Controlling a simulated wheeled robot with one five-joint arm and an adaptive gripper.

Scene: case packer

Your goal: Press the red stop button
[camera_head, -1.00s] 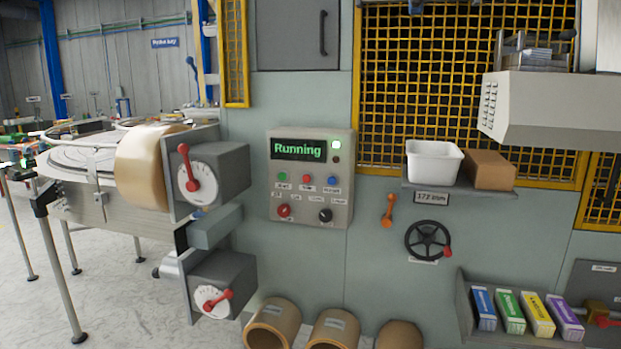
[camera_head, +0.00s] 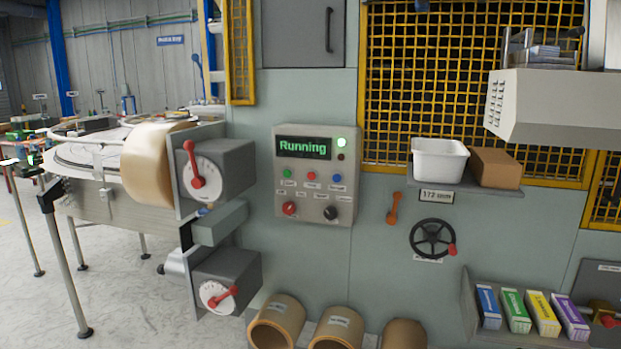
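The control panel (camera_head: 337,207) is a grey box on the green machine wall, near the middle of the view. Below the display is a row of buttons: a green button (camera_head: 287,174), a small red button (camera_head: 311,176) and a blue button (camera_head: 336,178). Their labels are too small to read surely. Lower down are a red knob (camera_head: 290,208) and a black knob (camera_head: 330,213). My gripper is not in view.
Left of the panel, two grey boxes with red-handled dials (camera_head: 201,179) (camera_head: 216,293) and a tape roll (camera_head: 150,165) stick out. Tan rolls (camera_head: 277,323) lie below. Right are a shelf with a white bin (camera_head: 438,160), an orange lever (camera_head: 394,208) and a black handwheel (camera_head: 432,239).

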